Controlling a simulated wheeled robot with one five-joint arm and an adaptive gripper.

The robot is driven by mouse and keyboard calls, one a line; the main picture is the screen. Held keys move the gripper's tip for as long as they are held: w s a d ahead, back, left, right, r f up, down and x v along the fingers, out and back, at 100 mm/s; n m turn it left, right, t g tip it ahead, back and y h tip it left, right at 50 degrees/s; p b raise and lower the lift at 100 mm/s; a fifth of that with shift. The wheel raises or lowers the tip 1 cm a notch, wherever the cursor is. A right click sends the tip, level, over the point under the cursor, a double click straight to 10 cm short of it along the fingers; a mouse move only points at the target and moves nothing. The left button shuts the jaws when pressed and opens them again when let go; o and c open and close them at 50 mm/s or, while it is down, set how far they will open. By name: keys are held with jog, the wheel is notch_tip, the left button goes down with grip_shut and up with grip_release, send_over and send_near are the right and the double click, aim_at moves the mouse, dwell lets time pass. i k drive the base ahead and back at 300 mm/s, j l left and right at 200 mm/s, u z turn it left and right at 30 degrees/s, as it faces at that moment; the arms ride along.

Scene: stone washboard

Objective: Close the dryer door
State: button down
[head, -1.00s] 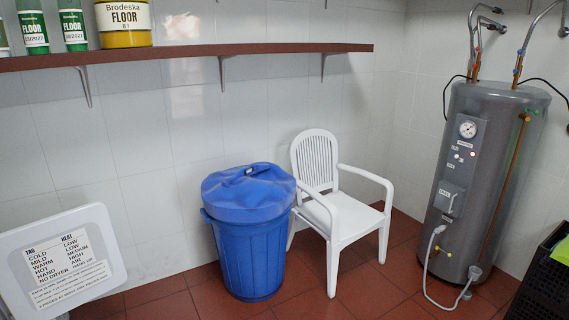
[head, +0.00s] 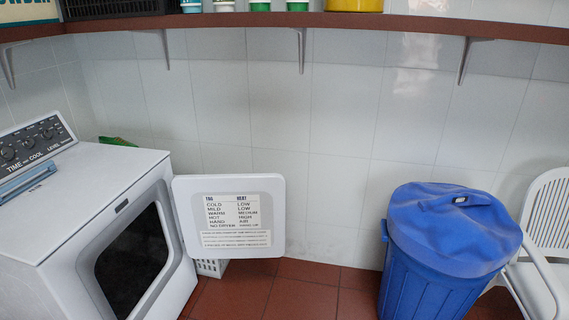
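The white dryer (head: 90,215) stands at the left in the head view, with its control panel (head: 35,145) on top at the back. Its white door (head: 230,190) is open and swung out to the right of the body, with a printed label of heat settings facing me. The dark opening (head: 132,262) in the dryer front is exposed. My gripper is not in view.
A blue lidded bin (head: 440,250) stands to the right, beside a white chair (head: 545,240). A white basket (head: 211,267) is partly hidden below the door. A brown shelf (head: 340,22) runs along the wall. Red tiled floor is clear between door and bin.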

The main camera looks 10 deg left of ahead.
aim_at(243, 216)
jog(key=i+u, duration=0.7)
jog(key=u, duration=0.15)
jog(key=i+l+u, duration=0.15)
jog(key=i+u, duration=0.15)
jog(key=u, duration=0.15)
jog(key=i+l+u, duration=0.6)
jog(key=u, duration=0.2)
jog(key=i+l+u, duration=0.25)
jog(key=u, duration=0.15)
jog(key=i+l+u, duration=0.15)
jog(key=l+u, duration=0.25)
jog(key=i+l+u, duration=0.15)
jog(key=u, duration=0.3)
jog(key=l+u, duration=0.25)
jog(key=l, duration=0.65)
